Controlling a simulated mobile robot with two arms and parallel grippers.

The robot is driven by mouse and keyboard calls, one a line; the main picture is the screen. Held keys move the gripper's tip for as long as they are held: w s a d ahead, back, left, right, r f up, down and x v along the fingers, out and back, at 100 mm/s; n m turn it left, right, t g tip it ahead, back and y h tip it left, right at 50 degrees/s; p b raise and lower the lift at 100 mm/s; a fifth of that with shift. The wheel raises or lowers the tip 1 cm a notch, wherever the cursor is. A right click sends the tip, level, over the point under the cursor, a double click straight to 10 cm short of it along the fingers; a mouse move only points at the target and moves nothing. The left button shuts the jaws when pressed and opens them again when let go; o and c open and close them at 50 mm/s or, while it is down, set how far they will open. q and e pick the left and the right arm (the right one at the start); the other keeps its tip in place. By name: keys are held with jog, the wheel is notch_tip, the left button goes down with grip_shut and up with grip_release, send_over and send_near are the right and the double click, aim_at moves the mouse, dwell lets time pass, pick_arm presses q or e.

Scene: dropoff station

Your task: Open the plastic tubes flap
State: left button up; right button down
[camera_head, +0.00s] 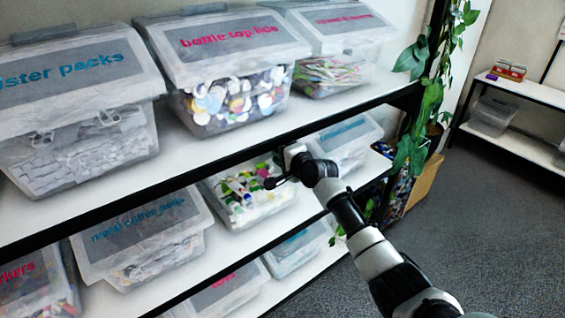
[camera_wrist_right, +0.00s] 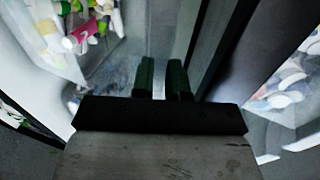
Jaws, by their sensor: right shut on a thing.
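A clear bin (camera_head: 243,207) with white, green, red and yellow pieces, likely the plastic tubes, stands on the middle shelf. Its name label does not show, and its upper part is partly hidden by the shelf above and my right gripper. My right gripper (camera_head: 277,177) is at the bin's upper right front, just below the upper shelf's edge. In the wrist view its two dark green fingers (camera_wrist_right: 162,80) are close together, with a pale, thin strip between them, likely the flap's edge. Colourful pieces (camera_wrist_right: 85,35) show behind clear plastic there. My left gripper is out of view.
The black front edge of the upper shelf (camera_head: 225,157) runs just above my right gripper. Bins with labelled lids stand around, such as bottle top lids (camera_head: 228,45). A plant (camera_head: 425,100) hangs at the shelf's right end. The floor (camera_head: 490,220) at right is clear.

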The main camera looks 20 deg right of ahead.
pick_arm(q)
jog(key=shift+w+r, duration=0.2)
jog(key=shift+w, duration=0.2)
pick_arm(e)
jog(key=shift+w+r, duration=0.1)
jog(key=shift+r, duration=0.3)
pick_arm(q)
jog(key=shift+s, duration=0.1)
pick_arm(e)
jog(key=c, duration=1.3)
grip_release()
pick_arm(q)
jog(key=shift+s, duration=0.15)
pick_arm(e)
jog(key=shift+f, duration=0.1)
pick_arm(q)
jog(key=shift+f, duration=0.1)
pick_arm(e)
jog(key=shift+f, duration=0.1)
